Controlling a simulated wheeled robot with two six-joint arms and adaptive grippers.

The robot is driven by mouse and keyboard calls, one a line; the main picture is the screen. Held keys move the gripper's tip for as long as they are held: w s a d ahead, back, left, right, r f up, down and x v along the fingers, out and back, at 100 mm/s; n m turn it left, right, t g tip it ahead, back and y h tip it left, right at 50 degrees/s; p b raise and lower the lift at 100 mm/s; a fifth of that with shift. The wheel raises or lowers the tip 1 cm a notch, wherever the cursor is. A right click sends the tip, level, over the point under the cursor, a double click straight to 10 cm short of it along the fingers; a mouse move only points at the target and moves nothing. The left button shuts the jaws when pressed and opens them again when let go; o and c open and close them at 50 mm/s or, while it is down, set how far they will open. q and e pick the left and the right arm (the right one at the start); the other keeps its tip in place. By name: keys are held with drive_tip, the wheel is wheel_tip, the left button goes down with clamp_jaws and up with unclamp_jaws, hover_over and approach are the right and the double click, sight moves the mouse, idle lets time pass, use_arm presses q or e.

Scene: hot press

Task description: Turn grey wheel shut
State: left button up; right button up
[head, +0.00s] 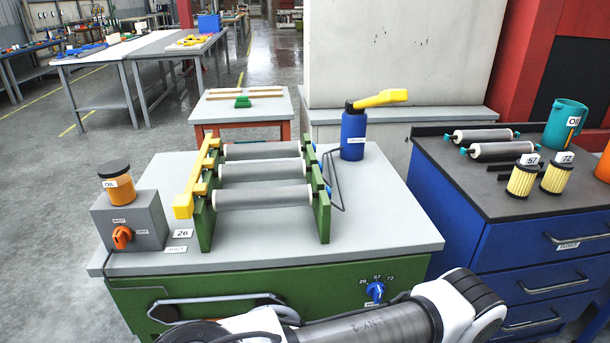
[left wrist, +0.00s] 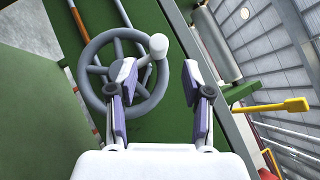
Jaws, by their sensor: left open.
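The grey wheel (left wrist: 97,68) shows in the left wrist view, mounted against a green panel. It has several spokes, and a pale rounded knob (left wrist: 158,46) stands out at the right side of its rim. My left gripper (left wrist: 161,88) is open and empty in front of the wheel. Its left finger overlaps the wheel's rim and its right finger is to the right of the knob. The knob appears just beyond the fingertips, in the space between them; I cannot tell if either finger touches it. In the head view neither gripper shows, only an arm link of mine at the bottom.
A green-sided press cabinet (head: 240,296) has three grey rollers (head: 262,170), a yellow bar (head: 197,178) and a blue bottle (head: 353,135) on top. An orange switch (head: 122,237) is at left, a blue dial (head: 375,291) in front. A blue drawer cabinet (head: 465,235) stands right.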

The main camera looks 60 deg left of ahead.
use_arm(q)
drive_tip(key=v, duration=0.5)
drive_tip(key=shift+w+d+f, duration=0.1)
drive_tip(key=shift+d+f, duration=0.05)
drive_tip(key=shift+d, duration=0.1)
